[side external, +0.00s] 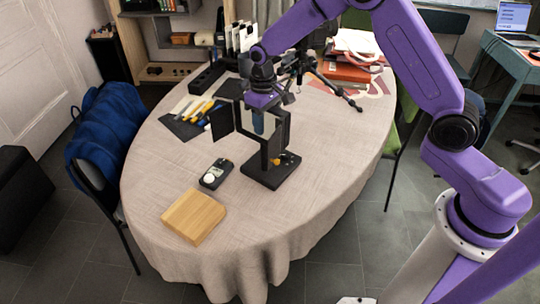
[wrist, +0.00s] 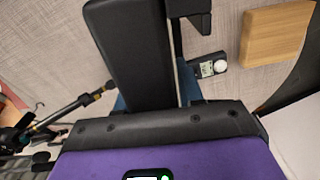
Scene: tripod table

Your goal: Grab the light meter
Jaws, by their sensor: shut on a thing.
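The light meter (side external: 216,173) is a small black device with a pale display and a white dome, lying on the cloth-covered table left of a black framed stand. It also shows in the wrist view (wrist: 208,67), beyond the jaws and apart from them. My gripper (side external: 258,118) is above the black stand, between its panels, right of and behind the meter. It is shut on a narrow dark blue piece (side external: 258,124), which is hard to make out. In the wrist view a large black slab hides most of the jaw area.
The black framed stand (side external: 272,171) rises close around my gripper. A wooden block (side external: 193,215) lies in front of the meter. Several yellow-handled tools lie on a dark mat (side external: 183,127) behind left. A small tripod (side external: 333,88) is at the back. The cloth left of the meter is clear.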

